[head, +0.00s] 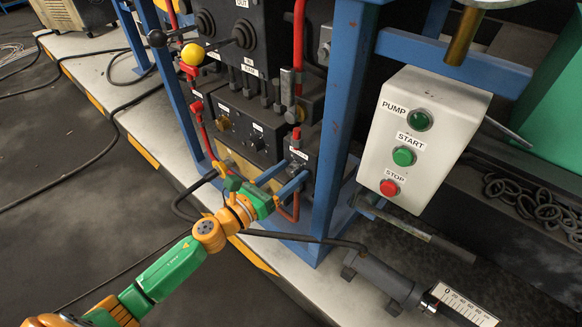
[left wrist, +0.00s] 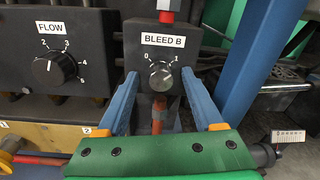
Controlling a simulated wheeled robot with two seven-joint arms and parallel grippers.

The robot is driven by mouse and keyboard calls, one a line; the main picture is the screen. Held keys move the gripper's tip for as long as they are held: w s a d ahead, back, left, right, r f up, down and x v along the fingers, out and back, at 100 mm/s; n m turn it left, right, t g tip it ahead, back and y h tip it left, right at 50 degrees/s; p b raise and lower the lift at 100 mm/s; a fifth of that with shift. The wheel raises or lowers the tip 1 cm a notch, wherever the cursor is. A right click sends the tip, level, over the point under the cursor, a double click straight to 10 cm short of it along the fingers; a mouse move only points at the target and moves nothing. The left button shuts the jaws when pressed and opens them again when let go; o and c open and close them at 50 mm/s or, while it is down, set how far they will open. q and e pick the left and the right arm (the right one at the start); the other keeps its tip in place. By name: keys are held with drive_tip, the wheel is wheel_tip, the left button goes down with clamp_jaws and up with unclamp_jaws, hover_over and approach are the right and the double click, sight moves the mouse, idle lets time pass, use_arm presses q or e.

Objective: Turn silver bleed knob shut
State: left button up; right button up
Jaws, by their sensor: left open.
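The silver bleed knob (left wrist: 161,76) sits on a dark block under a "BLEED B" label (left wrist: 163,40), with marks 0 at its upper left and 1 at its upper right. Its exact pointer direction is too small to tell. My left gripper (left wrist: 160,82) is open, its two blue fingers on either side of the knob in the picture. I cannot tell whether the fingertips reach past its face; no contact shows. In the head view, my left gripper (head: 279,178) points at the bleed block (head: 301,155); the knob is not clear there. My right gripper is not in view.
A black FLOW dial (left wrist: 54,69) sits left of the knob. A blue frame post (head: 345,110) stands right of the block. A white box (head: 424,135) carries PUMP, START and STOP buttons. A red pipe (left wrist: 158,115) runs down below the knob.

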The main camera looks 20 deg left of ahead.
use_arm(q)
drive_tip(key=shift+s, duration=0.15)
clamp_jaws()
